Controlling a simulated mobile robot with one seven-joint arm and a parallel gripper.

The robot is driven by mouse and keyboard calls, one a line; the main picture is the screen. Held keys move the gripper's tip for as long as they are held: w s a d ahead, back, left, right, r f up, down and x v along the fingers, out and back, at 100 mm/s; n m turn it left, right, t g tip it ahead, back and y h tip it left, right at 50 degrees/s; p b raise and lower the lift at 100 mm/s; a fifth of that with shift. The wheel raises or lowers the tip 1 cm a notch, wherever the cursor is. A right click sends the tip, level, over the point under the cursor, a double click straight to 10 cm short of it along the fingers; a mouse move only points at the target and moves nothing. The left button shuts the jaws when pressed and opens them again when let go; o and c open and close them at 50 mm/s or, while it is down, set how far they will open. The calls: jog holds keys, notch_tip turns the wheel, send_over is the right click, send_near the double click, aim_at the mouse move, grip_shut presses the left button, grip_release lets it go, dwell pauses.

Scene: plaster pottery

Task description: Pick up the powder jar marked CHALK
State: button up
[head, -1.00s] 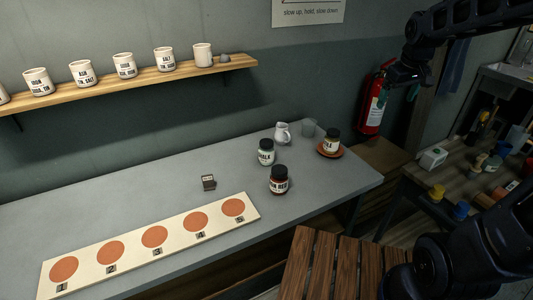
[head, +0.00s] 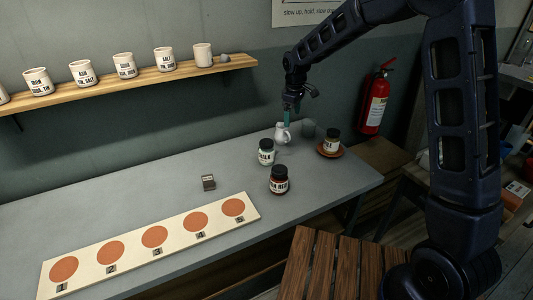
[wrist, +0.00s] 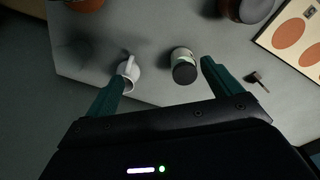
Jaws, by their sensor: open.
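A pale jar with a black lid (head: 266,152) stands on the grey table; its label is small and seems to end in "LK", the closest match to CHALK. It also shows in the wrist view (wrist: 184,67), between the finger directions but nearer the right finger. My gripper (head: 287,118) is open and empty, above the back of the table by the white jug (head: 282,133). In the wrist view my gripper (wrist: 166,72) has its left fingertip overlapping the jug's edge in the picture. A red-brown jar (head: 279,180) stands in front. Another jar (head: 331,141) sits on a terracotta saucer (head: 330,153).
A board with numbered round spots (head: 134,252) lies at the front left. The shelf (head: 100,88) holds several cups.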

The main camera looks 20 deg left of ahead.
aim_at(267, 142)
jog(key=a+f, duration=0.2)
jog(key=a, duration=0.1)
jog(key=s+a+f+n, duration=0.1)
jog(key=a+f, duration=0.2)
jog(key=s+a+f+n, duration=0.1)
jog(key=a+f, duration=0.2)
jog(key=shift+s+a+g, duration=0.2)
jog(key=shift+a+g, duration=0.1)
jog(key=shift+a+f+n, duration=0.15)
jog(key=shift+f+n, duration=0.05)
jog(key=shift+n, duration=0.1)
notch_tip(267, 142, down, 5)
jog(key=shift+r, duration=0.1)
jog(key=shift+w+f, duration=0.2)
jog(key=shift+f, duration=2.65)
jog(key=c, duration=1.4)
jog(key=shift+o, duration=0.2)
jog(key=shift+r, duration=0.2)
